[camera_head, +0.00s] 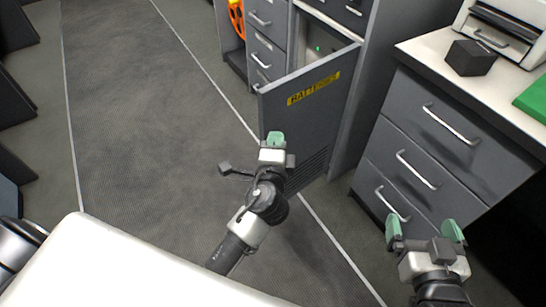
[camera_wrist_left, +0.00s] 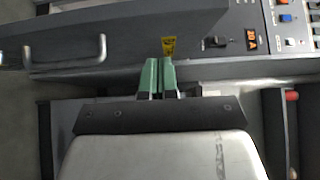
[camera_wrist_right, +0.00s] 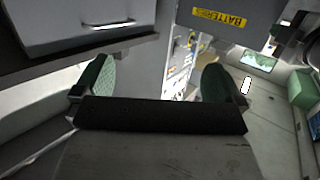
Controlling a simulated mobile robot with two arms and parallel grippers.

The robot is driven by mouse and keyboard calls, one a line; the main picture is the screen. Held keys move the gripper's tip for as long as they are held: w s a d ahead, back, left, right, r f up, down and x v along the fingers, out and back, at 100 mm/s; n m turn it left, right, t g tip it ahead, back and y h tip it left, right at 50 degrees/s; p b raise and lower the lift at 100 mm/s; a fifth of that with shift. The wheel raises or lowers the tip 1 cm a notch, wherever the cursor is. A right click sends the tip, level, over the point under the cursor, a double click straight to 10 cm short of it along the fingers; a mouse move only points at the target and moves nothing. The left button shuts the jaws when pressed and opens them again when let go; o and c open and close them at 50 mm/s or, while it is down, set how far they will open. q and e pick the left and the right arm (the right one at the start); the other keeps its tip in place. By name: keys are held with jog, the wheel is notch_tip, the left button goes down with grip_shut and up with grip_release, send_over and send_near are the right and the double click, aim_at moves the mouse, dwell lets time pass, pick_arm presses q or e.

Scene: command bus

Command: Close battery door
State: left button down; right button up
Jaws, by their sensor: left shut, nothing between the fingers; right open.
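The battery door (camera_head: 316,118) is a grey panel with a yellow label and vents low down. It stands swung open from a grey cabinet, with the compartment (camera_head: 318,47) visible behind its top edge. My left gripper (camera_head: 275,138) is shut and empty, and appears in front of the door's free edge in the head view; contact cannot be told. Its green fingers show together in the left wrist view (camera_wrist_left: 157,76). My right gripper (camera_head: 425,230) is open and empty in front of the drawers. The door and label also show in the right wrist view (camera_wrist_right: 228,22), beyond the open fingers.
A grey drawer unit (camera_head: 440,140) with silver handles stands right of the door. On its white top are a dark box (camera_head: 470,58), a printer-like device (camera_head: 502,32) and a green item (camera_head: 535,98). Dark floor (camera_head: 150,120) to the left of the door is clear.

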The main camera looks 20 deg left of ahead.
aim_at(267, 118)
pick_arm(q)
jog(key=shift+w+a, duration=1.7)
jog(key=shift+a, duration=0.2)
pick_arm(e)
jog(key=shift+w+a+r+t, duration=0.15)
jog(key=shift+r+t, duration=0.3)
jog(key=shift+t, duration=0.05)
